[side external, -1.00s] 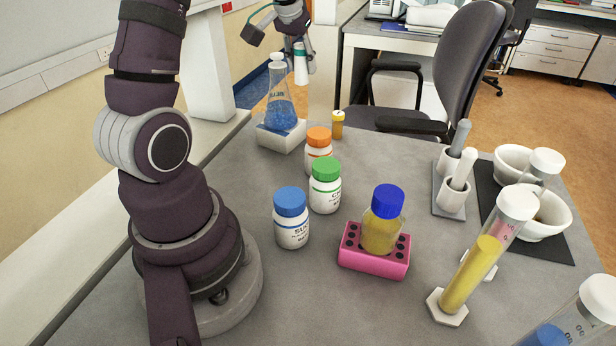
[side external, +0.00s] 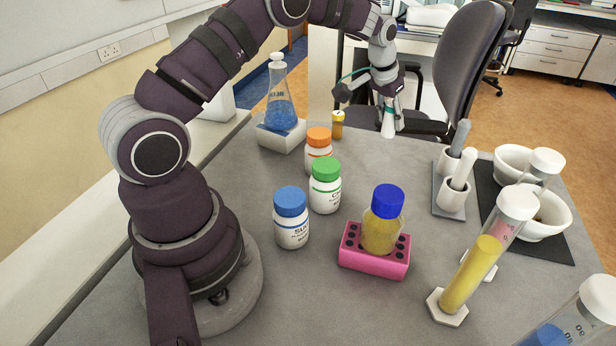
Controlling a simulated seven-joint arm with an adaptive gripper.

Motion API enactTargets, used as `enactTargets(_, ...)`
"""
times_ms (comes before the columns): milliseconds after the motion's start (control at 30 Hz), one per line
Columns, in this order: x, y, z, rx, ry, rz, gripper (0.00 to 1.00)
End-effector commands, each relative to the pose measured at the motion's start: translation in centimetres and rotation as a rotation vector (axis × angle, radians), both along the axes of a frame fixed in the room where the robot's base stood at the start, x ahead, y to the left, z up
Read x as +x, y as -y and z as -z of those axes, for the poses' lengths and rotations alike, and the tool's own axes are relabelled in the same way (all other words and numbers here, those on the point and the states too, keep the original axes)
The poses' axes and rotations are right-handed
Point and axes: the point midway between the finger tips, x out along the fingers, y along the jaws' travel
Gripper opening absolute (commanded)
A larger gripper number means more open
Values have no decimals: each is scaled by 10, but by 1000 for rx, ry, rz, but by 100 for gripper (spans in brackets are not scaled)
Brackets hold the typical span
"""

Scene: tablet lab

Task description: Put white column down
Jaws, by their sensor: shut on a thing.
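My gripper (side external: 391,98) is beyond the far edge area of the grey table, in front of the office chair. It points down and is shut on the white column (side external: 387,128), a small pale tube whose lower end hangs below the fingers. The column is roughly upright. Its upper part is hidden by the gripper. It appears to be held above the far part of the table, but its exact height over the surface is hard to tell.
A blue flask (side external: 281,105) sits on a white block. Mortars and pestles (side external: 453,190) are at right. Grey table (side external: 385,160) is clear between them.

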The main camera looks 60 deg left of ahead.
Motion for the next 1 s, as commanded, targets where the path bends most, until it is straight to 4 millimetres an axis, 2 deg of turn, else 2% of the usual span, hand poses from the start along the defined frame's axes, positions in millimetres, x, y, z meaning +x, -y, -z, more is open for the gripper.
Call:
enactTargets(33, -1, 0, 13, -1, -7, 0, 0)
enactTargets(367, -1, 0, 73, -1, -3, -1, 0)
enactTargets(767, 0, 0, 79, 0, 0, -1, 0)
enactTargets(800, 0, 0, 79, 0, 1, -1, 34)
enactTargets(967, 0, 0, 79, 0, 1, -1, 55)
enactTargets(1000, 0, 0, 79, 0, 0, -1, 55)
